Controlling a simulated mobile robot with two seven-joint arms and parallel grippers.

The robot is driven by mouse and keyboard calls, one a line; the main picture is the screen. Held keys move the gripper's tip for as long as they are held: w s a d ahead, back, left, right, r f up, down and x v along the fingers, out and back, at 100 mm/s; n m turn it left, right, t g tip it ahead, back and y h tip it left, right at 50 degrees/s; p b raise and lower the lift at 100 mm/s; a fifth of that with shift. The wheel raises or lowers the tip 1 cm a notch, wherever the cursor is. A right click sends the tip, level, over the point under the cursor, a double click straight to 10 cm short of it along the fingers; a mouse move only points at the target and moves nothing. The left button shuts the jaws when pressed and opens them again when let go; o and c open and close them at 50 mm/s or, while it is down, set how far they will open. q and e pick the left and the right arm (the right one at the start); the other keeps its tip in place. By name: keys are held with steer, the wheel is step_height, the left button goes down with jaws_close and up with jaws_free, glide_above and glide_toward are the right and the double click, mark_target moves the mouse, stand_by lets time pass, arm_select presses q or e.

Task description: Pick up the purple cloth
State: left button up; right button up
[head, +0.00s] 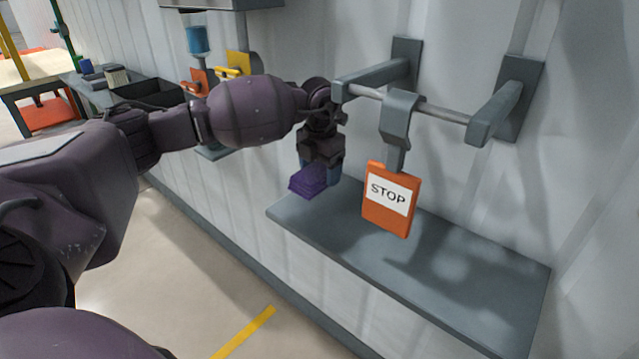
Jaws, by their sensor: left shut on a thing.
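The purple cloth (306,183) is a small folded block at the left end of a grey shelf (470,280). My left gripper (320,172) points down over it and is shut on it. The fingers hide part of the cloth. I cannot tell whether the cloth touches the shelf or hangs just above it. My right gripper is not in view.
An orange STOP sign (390,222) hangs from a grey hook (399,115) on a wall rail, right of my left gripper. A black bin (150,90) and hanging tags stand further left. The right part of the shelf is clear.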

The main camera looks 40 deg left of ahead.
arm_select(q)
steer(key=s+a+p, duration=0.1)
steer(key=s+p, duration=0.1)
steer(key=s, duration=1.7)
steer(key=shift+s+a+r, duration=0.25)
steer(key=shift+s+r, duration=0.05)
steer(key=shift+r, duration=0.15)
steer(key=o, duration=0.3)
steer(key=shift+c, duration=1)
